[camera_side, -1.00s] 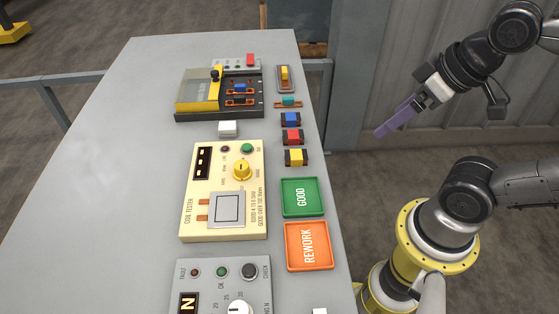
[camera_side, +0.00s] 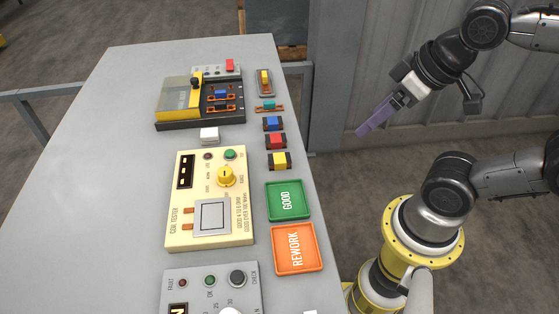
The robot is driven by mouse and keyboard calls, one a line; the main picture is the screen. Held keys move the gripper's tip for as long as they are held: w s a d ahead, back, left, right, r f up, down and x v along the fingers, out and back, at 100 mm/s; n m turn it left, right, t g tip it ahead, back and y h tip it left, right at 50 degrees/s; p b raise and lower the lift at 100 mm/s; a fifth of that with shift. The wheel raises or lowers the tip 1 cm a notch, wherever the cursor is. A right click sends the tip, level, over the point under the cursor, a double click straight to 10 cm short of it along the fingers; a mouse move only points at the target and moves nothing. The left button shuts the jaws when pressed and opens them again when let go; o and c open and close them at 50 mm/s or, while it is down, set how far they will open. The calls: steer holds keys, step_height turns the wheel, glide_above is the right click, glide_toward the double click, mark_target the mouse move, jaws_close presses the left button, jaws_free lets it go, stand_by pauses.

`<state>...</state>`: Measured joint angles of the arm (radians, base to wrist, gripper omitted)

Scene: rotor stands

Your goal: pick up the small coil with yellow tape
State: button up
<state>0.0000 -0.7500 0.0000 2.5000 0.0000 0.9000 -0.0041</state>
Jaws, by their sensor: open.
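A small coil with yellow tape (camera_side: 280,161) and dark ends lies on the grey table near its right edge. It is the nearest of a short row with a red coil (camera_side: 276,140) and a blue coil (camera_side: 273,123). Another yellow-wrapped piece (camera_side: 265,79) sits farther back in a longer holder. My gripper (camera_side: 363,131), with long purple fingers, hangs in the air to the right of the table, apart from all the coils. It is open and nothing shows between its fingers; the gap is hard to see from this side.
A green GOOD tray (camera_side: 287,214) and an orange REWORK tray (camera_side: 316,267) lie in front of the row. A cream coil tester (camera_side: 179,236) is to the left. A teal piece (camera_side: 268,105) and a black-and-yellow fixture (camera_side: 178,124) are farther back. The table's left side is clear.

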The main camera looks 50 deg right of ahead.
steer(key=n, duration=0.1)
steer(key=n+g, duration=0.6)
steer(key=n, duration=0.2)
glide_above(280, 158)
step_height(280, 158, down, 6)
steer(key=f, duration=0.8)
steer(key=shift+s+f, duration=0.3)
steer(key=shift+s, duration=0.05)
steer(key=shift+w+f, duration=0.2)
steer(key=shift+f, duration=1.15)
steer(key=shift+w+f, duration=0.2)
steer(key=shift+f, duration=1.1)
